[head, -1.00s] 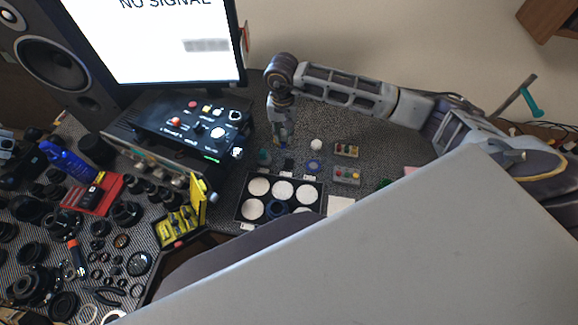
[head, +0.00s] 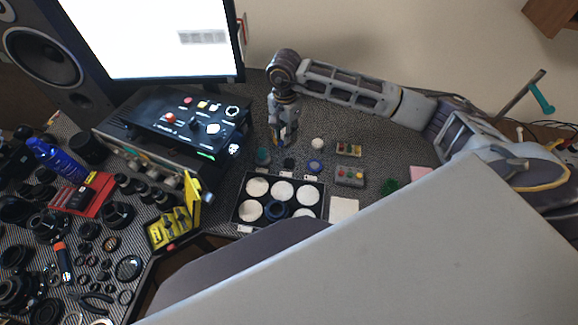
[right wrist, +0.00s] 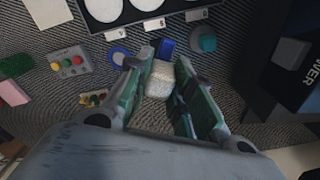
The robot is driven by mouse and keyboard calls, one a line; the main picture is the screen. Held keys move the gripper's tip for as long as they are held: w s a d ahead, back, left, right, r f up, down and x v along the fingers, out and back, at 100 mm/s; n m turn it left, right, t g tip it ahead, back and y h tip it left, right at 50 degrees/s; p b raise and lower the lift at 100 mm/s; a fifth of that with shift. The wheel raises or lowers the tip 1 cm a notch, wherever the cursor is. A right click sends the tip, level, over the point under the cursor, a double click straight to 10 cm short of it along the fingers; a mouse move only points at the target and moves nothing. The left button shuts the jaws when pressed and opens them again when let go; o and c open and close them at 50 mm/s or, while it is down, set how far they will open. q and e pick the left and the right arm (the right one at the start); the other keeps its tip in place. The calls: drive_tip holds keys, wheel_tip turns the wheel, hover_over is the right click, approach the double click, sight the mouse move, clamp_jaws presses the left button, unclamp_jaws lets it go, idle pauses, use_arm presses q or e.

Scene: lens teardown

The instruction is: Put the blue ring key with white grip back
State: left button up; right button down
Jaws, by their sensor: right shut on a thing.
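My right gripper (head: 283,141) is behind the tray, at the left end of a row of small parts. In the right wrist view the right gripper (right wrist: 165,85) is shut on the white grip (right wrist: 160,79) of a key. A blue part (right wrist: 167,47) shows just past the grip; I cannot tell whether it touches the surface. A flat blue ring with a pale centre (head: 314,167) lies beside the gripper, also in the right wrist view (right wrist: 120,57). A white round knob (head: 317,143) stands behind that ring. My left gripper is not in view.
A teal knob (head: 263,156) and a dark block (head: 288,164) stand close to the gripper. The black tray (head: 297,202) with white discs is in front. A black control panel (head: 190,128) stands left.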

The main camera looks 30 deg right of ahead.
drive_tip(key=f+m+b, duration=0.1)
drive_tip(key=m, duration=0.1)
drive_tip(key=m+b, duration=0.2)
drive_tip(key=d+f+m+b, duration=0.1)
drive_tip(key=m, duration=0.1)
drive_tip(key=shift+w+f, duration=0.3)
drive_tip(key=shift+w, duration=0.05)
drive_tip(key=m+b, duration=0.1)
drive_tip(key=f+m+b, duration=0.1)
drive_tip(key=m+b, duration=0.1)
drive_tip(key=m, duration=0.1)
drive_tip(key=shift+w+d+f, duration=0.15)
drive_tip(key=shift+d+f, duration=0.1)
drive_tip(key=shift+f, duration=0.05)
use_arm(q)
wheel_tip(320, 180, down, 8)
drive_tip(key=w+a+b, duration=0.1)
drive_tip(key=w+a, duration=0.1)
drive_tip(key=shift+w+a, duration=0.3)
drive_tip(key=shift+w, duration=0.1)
use_arm(e)
drive_tip(key=shift+w+d+f+m, duration=0.1)
drive_tip(key=shift+f+m, duration=0.05)
drive_tip(key=shift+m, duration=0.4)
drive_tip(key=shift+d+f+m, duration=0.1)
drive_tip(key=shift+f+m, duration=0.05)
drive_tip(key=shift+m, duration=0.4)
